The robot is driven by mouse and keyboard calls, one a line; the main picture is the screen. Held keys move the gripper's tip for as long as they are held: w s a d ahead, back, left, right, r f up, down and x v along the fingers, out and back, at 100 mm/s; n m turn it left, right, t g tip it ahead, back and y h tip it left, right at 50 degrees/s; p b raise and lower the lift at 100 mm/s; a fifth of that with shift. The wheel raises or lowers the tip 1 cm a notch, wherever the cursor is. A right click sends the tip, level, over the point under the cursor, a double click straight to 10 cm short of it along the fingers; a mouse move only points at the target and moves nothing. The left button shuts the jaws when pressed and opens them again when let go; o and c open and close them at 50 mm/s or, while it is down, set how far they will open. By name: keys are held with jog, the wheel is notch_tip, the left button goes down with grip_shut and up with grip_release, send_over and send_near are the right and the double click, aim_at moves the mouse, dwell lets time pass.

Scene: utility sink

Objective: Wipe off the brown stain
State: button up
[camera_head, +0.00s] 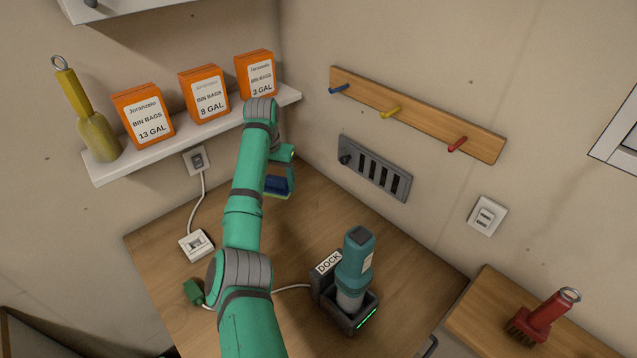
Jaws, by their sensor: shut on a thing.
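My green arm reaches from the bottom centre up over the wooden counter (300,212). My gripper (279,178) is small in view and partly hidden by my own arm. It is shut on a dark blue block with a paler lower edge, which looks like a sponge (276,187). The sponge is near the back corner of the counter; I cannot tell whether it touches the surface. I see no brown stain on the visible counter or walls; my arm covers part of the counter.
A handheld device stands in a dock (338,312) at the counter's front right. A white socket box (197,244) with a cord lies left.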

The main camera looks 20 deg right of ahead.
jog(key=shift+d+r, duration=0.15)
jog(key=shift+r, duration=1.3)
jog(key=shift+d, duration=0.1)
